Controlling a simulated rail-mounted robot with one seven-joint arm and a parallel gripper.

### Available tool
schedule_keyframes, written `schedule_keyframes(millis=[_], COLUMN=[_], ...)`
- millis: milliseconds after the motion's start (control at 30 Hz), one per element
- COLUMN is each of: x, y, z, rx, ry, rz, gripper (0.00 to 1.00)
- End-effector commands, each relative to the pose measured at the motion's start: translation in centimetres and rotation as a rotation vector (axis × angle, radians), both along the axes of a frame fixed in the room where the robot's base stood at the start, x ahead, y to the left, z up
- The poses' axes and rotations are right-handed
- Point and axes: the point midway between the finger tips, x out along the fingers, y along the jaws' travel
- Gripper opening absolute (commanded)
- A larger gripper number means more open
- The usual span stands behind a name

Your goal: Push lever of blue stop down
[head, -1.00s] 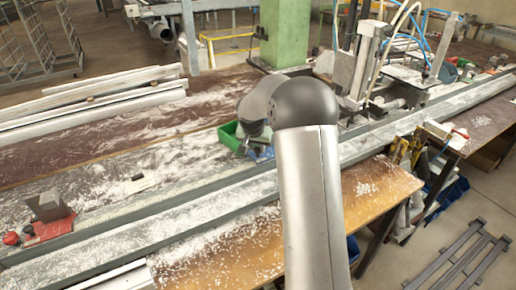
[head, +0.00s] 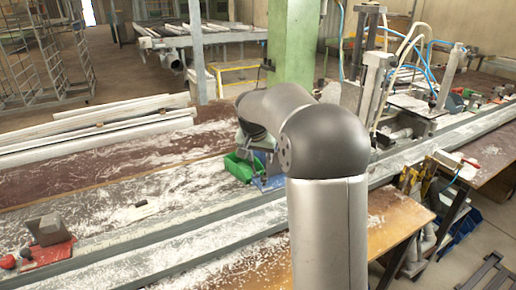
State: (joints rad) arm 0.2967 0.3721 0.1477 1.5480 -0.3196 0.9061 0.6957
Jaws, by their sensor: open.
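My arm bends over at the elbow and reaches back and down towards this spot. Grey and dark parts just above the blue piece are too small and covered to tell apart.
A red plate (head: 47,253) with a grey block (head: 47,229) and red knobs sits at the far left. Long white profiles (head: 95,128) lie at the back left. A green pillar (head: 290,45) rises behind.

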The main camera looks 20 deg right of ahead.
Motion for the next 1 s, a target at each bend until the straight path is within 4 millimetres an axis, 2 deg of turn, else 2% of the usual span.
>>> schedule_keyframes(millis=[133,333,900,1000], x=[-0.9,-1.6,-1.8,-2.9], y=[0.7,1.3,1.5,2.3], z=[2.8,5.0,5.5,5.3], rx=[-0.001,-0.001,-0.001,0.000], ry=[-0.003,-0.002,0.002,0.016], rz=[0.001,0.000,0.001,0.030], gripper=[0.44,0.44,0.44,0.44])
